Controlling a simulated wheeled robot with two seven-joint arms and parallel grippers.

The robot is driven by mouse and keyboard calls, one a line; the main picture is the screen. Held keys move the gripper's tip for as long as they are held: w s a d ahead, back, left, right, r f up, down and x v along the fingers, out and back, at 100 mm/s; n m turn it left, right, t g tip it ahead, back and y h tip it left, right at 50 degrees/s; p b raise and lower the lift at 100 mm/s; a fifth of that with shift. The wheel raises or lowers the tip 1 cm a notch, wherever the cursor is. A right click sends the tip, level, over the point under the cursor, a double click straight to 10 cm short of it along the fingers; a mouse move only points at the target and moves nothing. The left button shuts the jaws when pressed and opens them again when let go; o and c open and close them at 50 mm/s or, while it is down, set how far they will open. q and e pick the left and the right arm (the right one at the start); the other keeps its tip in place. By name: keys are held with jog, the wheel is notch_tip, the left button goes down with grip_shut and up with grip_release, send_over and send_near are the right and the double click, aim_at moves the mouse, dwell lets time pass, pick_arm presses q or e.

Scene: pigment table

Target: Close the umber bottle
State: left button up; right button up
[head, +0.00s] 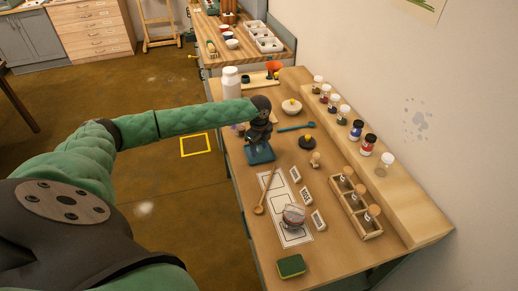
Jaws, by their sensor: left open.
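I cannot tell by its label which bottle is the umber one. A wooden rack (376,234) at the right of the table holds small bottles with cork-coloured tops (374,210). A small cork-coloured piece (315,159) stands on the table left of the rack; I cannot tell whether it is a loose stopper or tops a bottle. My left gripper (259,143) is open, pointing down above a dark blue scale-like block (260,154). Its fingers are small and dark here, and I see nothing held. My right gripper is not in view.
A glass jar (293,217) stands on a white mat (291,238), with label cards (306,194) beside it. A wooden spoon (260,208), green sponge (291,266), white bowl (292,108) and dark round weight-like object (307,142) lie around. Several pigment jars (368,143) line the raised shelf (410,208).

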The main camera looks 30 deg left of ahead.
aim_at(260, 148)
pick_arm(q)
jog(key=shift+c, duration=0.4)
jog(key=c, duration=1)
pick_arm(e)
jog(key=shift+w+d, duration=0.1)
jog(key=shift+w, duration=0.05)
pick_arm(q)
jog(key=shift+o, duration=0.2)
jog(key=shift+r, duration=0.15)
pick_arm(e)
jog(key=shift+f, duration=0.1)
pick_arm(q)
jog(key=shift+r+b, duration=0.3)
jog(key=shift+b, duration=0.15)
notch_tip(260, 148, up, 3)
jog(key=shift+d+r+b, duration=0.1)
jog(key=shift+d+b, duration=0.05)
jog(key=shift+b, duration=0.85)
jog(key=s+d+r+b, duration=0.3)
jog(key=s+d+r, duration=0.4)
jog(key=s+d, duration=0.1)
jog(key=shift+b, duration=0.3)
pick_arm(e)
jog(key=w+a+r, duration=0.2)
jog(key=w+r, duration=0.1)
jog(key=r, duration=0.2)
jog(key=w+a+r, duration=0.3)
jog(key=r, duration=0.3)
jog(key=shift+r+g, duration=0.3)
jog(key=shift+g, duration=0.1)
